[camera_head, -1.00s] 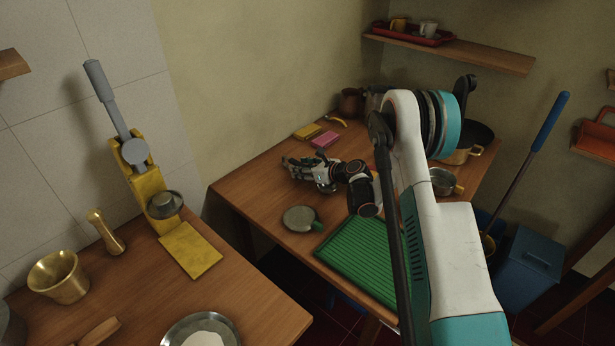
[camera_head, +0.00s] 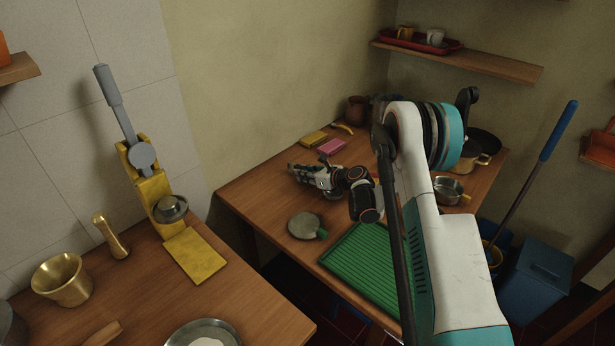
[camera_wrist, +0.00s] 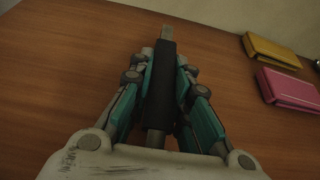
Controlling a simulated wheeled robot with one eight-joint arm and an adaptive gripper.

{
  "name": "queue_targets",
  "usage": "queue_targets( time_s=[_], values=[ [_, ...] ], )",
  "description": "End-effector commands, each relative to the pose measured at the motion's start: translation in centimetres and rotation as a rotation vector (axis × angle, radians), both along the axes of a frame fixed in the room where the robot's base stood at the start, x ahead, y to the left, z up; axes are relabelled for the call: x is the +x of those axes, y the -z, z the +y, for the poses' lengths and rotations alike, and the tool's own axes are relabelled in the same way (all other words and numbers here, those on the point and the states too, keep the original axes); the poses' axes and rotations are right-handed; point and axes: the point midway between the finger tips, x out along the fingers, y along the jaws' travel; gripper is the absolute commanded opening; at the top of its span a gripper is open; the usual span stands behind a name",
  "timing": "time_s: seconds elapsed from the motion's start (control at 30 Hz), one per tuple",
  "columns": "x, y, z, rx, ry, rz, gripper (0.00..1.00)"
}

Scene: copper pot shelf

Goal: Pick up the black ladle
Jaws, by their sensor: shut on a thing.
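My gripper (camera_head: 303,173) is low over the wooden table, near its left part. In the wrist view my gripper (camera_wrist: 162,62) is shut, its teal-and-grey fingers on both sides of a long black bar with grey ends (camera_wrist: 160,85). I take this for the handle of the black ladle; no bowl shows, so its far end is hidden or out of view. In the head view the held thing is too small to make out. Whether it touches the tabletop I cannot tell.
A round grey lid-like thing (camera_head: 304,226) and a green ribbed mat (camera_head: 362,265) lie in front. A pot (camera_head: 449,190) stands to the right. Bare wood (camera_head: 260,190) lies left.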

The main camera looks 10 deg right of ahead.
Motion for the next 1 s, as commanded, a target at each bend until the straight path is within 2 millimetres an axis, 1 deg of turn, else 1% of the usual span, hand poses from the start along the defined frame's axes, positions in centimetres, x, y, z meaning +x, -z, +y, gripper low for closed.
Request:
queue_targets(
  time_s=[0.17, 0.27, 0.37, 0.5, 0.6, 0.7, 0.83, 1.0],
  values=[
    [0.0, -2.0, 0.0, 0.0, 0.0, 0.0, 0.0],
    [0.0, -3.9, 0.0, 0.0, 0.0, 0.0, 0.0],
    [0.0, -6.4, 0.0, 0.0, 0.0, 0.0, 0.0],
    [0.0, -10.5, 0.0, 0.0, 0.0, 0.0, 0.0],
    [0.0, -13.2, 0.0, 0.0, 0.0, 0.0, 0.0],
    [0.0, -15.5, 0.0, 0.0, 0.0, 0.0, 0.0],
    [0.0, -17.7, 0.0, 0.0, 0.0, 0.0, 0.0],
    [0.0, -19.3, 0.0, 0.0, 0.0, 0.0, 0.0]
  ],
)
